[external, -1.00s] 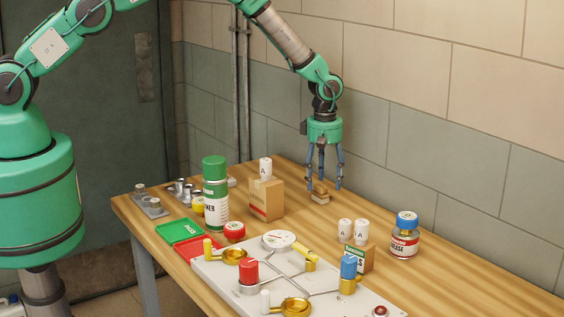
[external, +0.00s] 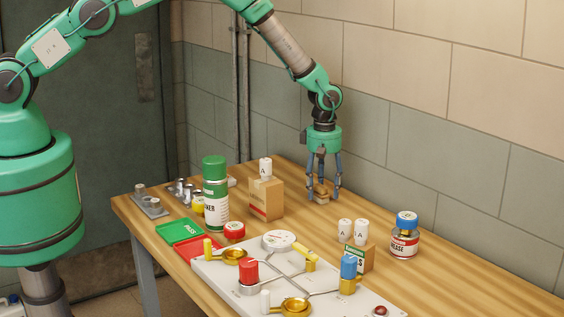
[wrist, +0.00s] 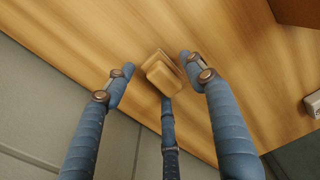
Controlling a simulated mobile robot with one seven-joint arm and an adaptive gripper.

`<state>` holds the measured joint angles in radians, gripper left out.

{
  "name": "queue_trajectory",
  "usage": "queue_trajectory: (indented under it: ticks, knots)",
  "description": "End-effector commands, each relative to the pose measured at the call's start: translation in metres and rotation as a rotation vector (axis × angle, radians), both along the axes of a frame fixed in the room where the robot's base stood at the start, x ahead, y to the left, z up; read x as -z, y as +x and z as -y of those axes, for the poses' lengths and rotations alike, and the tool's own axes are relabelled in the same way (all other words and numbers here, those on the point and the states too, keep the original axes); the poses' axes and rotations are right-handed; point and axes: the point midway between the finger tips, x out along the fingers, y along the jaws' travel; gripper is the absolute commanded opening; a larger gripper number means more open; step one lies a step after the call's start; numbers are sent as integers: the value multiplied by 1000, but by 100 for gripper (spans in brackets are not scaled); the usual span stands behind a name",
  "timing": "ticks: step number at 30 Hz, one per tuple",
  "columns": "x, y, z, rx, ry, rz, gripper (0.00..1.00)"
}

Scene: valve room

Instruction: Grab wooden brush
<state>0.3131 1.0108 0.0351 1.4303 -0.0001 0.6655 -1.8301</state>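The wooden brush (external: 321,197) is a small tan block on the table near the wall. In the wrist view the brush (wrist: 162,74) lies between the fingertips, with space showing to the left and right fingers. My gripper (external: 322,192) has three blue fingers and points down over the brush. In the wrist view my gripper (wrist: 155,80) is open, and the third finger's tip is close to the brush's lower edge. I cannot tell if that finger touches it.
A cardboard box (external: 266,198) with a white cylinder on top stands left of my gripper. A blue-capped jar (external: 404,238) stands to the right. The wall (external: 385,150) is close behind. A valve board (external: 300,275) lies in front.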

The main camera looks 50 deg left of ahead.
Motion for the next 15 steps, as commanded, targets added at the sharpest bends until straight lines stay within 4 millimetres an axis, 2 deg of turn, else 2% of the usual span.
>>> queue_trajectory:
  ticks: [1, 5, 15]
  knots:
    - [0, 0, 0, 0, 0, 0, 40]
    - [0, 0, 0, 0, 0, 0, 14]
    - [-1, 0, 0, 0, 0, 0, 12]
